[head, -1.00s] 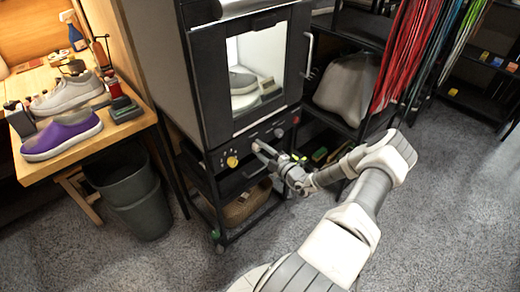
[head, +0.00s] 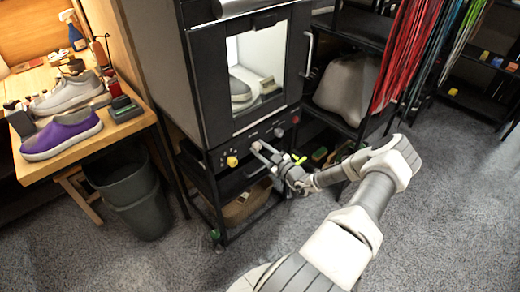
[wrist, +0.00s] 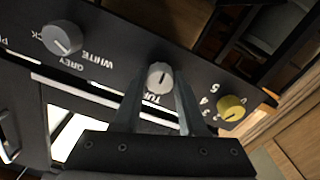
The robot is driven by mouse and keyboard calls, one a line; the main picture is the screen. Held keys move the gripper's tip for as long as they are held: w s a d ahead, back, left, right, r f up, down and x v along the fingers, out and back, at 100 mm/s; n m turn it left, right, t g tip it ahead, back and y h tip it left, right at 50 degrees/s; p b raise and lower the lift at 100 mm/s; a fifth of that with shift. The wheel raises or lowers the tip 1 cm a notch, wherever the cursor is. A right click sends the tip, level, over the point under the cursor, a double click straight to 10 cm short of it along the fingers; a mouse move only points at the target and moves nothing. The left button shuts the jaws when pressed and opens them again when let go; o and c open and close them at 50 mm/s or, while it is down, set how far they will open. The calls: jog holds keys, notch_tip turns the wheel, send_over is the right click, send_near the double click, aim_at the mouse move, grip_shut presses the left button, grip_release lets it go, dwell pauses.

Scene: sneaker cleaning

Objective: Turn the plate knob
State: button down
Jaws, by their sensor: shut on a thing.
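The plate knob (wrist: 159,75) is a small silver knob on the black front panel, with white lettering starting "TUR" below it in the wrist view. My gripper (wrist: 159,90) is shut on this knob, one finger on each side. In the head view my gripper (head: 259,149) reaches the panel under the cabinet window and covers the knob. Inside the lit cabinet (head: 205,95), a grey shoe (head: 240,90) shows behind the glass with a second pale shape beside it; the plate under them is hard to make out.
A yellow knob (wrist: 231,107) with numbers sits on one side of the plate knob. A grey knob (wrist: 62,38) marked GREY and WHITE sits on the other. A workbench with a purple shoe (head: 62,135) and a bin (head: 130,190) stand left; open floor lies in front.

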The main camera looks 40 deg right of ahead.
jog(key=shift+m, duration=0.6)
jog(key=shift+c, duration=2.3)
grip_release()
jog(key=s+d+p, duration=0.1)
jog(key=s, duration=1.6)
jog(key=shift+s+d+p, duration=0.15)
jog(key=shift+s+p, duration=0.05)
jog(key=shift+p, duration=0.2)
